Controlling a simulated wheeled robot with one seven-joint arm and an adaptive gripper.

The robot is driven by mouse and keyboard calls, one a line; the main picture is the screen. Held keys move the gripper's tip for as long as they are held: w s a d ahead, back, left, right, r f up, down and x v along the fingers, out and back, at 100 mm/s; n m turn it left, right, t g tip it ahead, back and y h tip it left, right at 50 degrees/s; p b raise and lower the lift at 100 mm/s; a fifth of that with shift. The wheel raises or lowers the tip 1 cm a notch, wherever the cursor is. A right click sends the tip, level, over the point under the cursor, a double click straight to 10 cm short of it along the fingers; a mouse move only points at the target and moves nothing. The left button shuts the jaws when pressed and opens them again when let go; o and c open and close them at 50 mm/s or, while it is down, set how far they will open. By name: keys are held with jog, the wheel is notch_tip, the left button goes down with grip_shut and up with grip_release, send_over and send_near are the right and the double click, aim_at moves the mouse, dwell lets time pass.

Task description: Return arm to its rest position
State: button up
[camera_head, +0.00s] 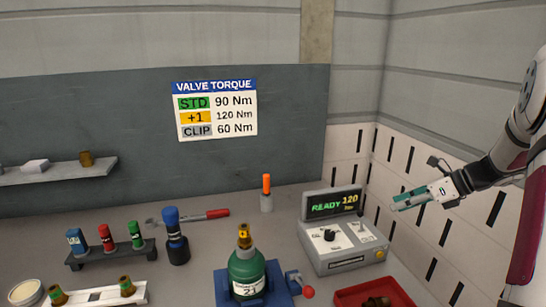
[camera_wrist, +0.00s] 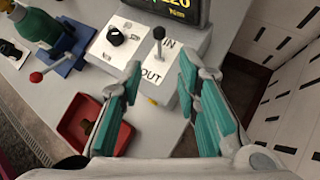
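My gripper (camera_head: 410,199) is in the air at the right of the head view, to the right of the control box and above the bench. In the wrist view my gripper (camera_wrist: 161,103) shows its two teal fingers spread apart with nothing between them. My arm reaches in from the right edge of the head view. The control box (camera_head: 345,256) has a screen reading READY 120; it also shows in the wrist view (camera_wrist: 133,55), with a lever between IN and OUT.
A green cylinder (camera_head: 246,272) stands in a blue holder with a red-knobbed clamp. A red tray (camera_head: 346,297) with brownish parts sits in front of the control box. A rack (camera_head: 112,254) of small bottles and a red-handled wrench (camera_head: 216,213) are left. A panelled wall is right of my gripper.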

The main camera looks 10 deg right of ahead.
jog(key=s+a+r+n+g+h, duration=0.1)
jog(key=s+a+r+n, duration=0.2)
jog(key=a+n, duration=0.3)
jog(key=s+a+r+n+g+h, duration=0.1)
jog(key=s+a+r+n+g, duration=0.2)
jog(key=a, duration=0.5)
jog(key=s+a+r+n, duration=0.3)
jog(key=a+r+n, duration=0.15)
jog(key=a, duration=0.25)
jog(key=s+a+n+t+h, duration=0.1)
jog(key=s+a+n, duration=0.3)
jog(key=s+n, duration=0.4)
jog(key=s+a+r+n+t+h, duration=0.1)
jog(key=s+a+n+h, duration=0.2)
jog(key=s+n, duration=0.6)
jog(key=shift+s+a+h, duration=0.25)
jog(key=shift+a+h, duration=0.15)
jog(key=shift+h, duration=0.1)
